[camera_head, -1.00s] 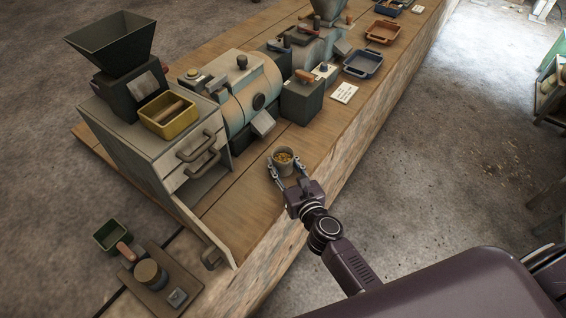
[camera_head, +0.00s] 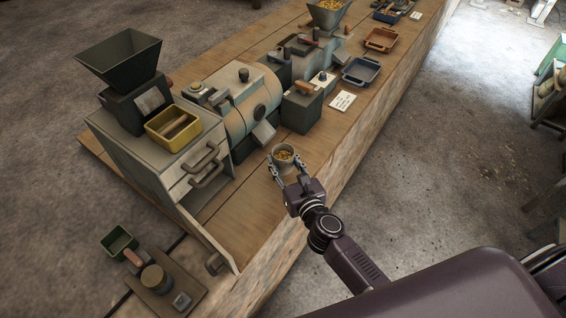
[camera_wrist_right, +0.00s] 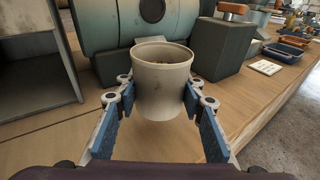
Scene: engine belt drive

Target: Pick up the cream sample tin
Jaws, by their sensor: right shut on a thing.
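The cream sample tin (camera_head: 283,157) is a small round open-topped tin with golden-brown contents. It shows large and upright in the right wrist view (camera_wrist_right: 162,82). My right gripper (camera_head: 284,168) is shut on it, with one blue-padded finger on each side of its wall. In the wrist view the tin's base seems a little above the wooden bench top. My left gripper is in neither view.
The wooden bench (camera_head: 250,200) holds a blue-grey drum machine (camera_head: 250,105) just behind the tin and a grey cabinet (camera_head: 150,155) at left. A blue tray (camera_head: 362,70) and a white card (camera_head: 342,100) lie farther right. Bench wood is bare around the tin.

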